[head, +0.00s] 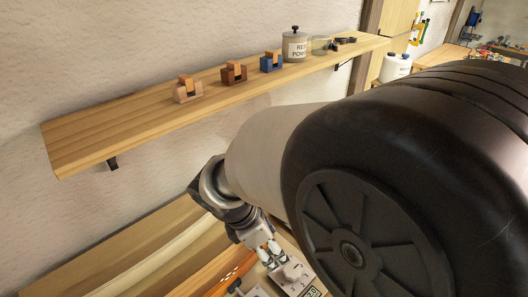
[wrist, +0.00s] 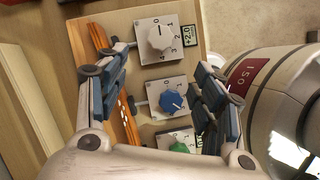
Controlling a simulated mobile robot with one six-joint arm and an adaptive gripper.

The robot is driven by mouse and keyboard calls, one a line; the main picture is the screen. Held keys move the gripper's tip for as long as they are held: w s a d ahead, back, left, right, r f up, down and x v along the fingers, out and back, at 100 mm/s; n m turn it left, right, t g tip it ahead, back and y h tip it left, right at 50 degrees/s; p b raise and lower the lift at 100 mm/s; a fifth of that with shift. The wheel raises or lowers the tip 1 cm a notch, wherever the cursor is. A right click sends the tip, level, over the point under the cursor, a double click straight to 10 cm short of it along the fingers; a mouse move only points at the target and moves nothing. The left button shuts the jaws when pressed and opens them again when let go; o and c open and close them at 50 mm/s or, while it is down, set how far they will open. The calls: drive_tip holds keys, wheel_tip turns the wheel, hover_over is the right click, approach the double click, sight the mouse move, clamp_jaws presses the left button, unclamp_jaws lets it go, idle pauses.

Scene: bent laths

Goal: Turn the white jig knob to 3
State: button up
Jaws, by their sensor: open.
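The white jig knob (wrist: 160,37) sits on a pale square dial plate with numbers around it, at the top of the wrist view. Where its pointer stands is too small to tell surely. A small display (wrist: 190,36) beside it reads about +2.0. My gripper (wrist: 165,68) is open and empty, its two fingers spread to either side of the panel, below the white knob in the picture. In the head view my gripper (head: 268,252) hangs over the dial plates (head: 292,277), partly hiding them.
A blue knob (wrist: 173,101) and a green knob (wrist: 180,147) share the wooden panel. A rounded pale body with a red label (wrist: 248,78) is close on the right. A wooden shelf (head: 110,134) with small blocks (head: 187,91) and a labelled pot (head: 295,46) runs along the wall.

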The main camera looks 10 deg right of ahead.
sight(293, 270)
drive_tip(key=b+x, duration=0.6)
drive_tip(key=x, duration=1.1)
drive_tip(key=shift+s+b, duration=0.15)
drive_tip(key=shift+b, duration=0.15)
drive_tip(key=shift+r, duration=0.1)
drive_tip(key=shift+c, duration=0.5)
drive_tip(key=c, duration=0.9)
